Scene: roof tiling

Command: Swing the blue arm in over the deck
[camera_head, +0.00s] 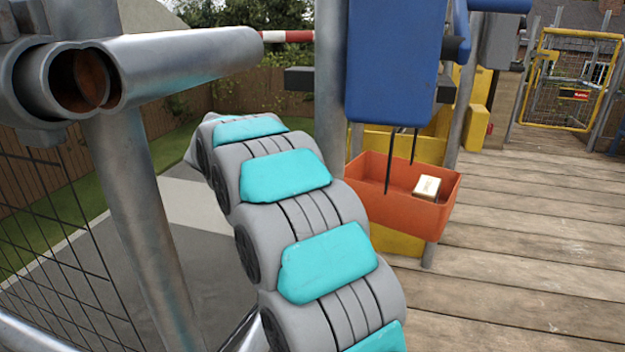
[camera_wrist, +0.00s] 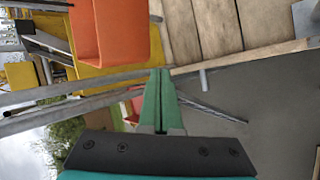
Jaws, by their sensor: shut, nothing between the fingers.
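A large blue housing (camera_head: 395,60) hangs at the upper middle of the head view, beside an upright grey post. More blue parts (camera_head: 500,5) run off to its right at the top edge; which of these is the swinging arm I cannot tell. Two dark rods or cords run down from the housing to an orange tray (camera_head: 368,195) at the deck's edge. The tray also shows in the wrist view (camera_wrist: 112,35). My gripper (camera_wrist: 158,75) has its green fingers pressed together and empty, their tips near a grey rail. It does not show in the head view.
Plank deck (camera_head: 540,255) stretches to the right, mostly clear. A yellow mesh gate (camera_head: 570,80) stands at the back right. Thick scaffold tubes (camera_head: 140,200) and wire mesh stand at the left, with a drop to ground below.

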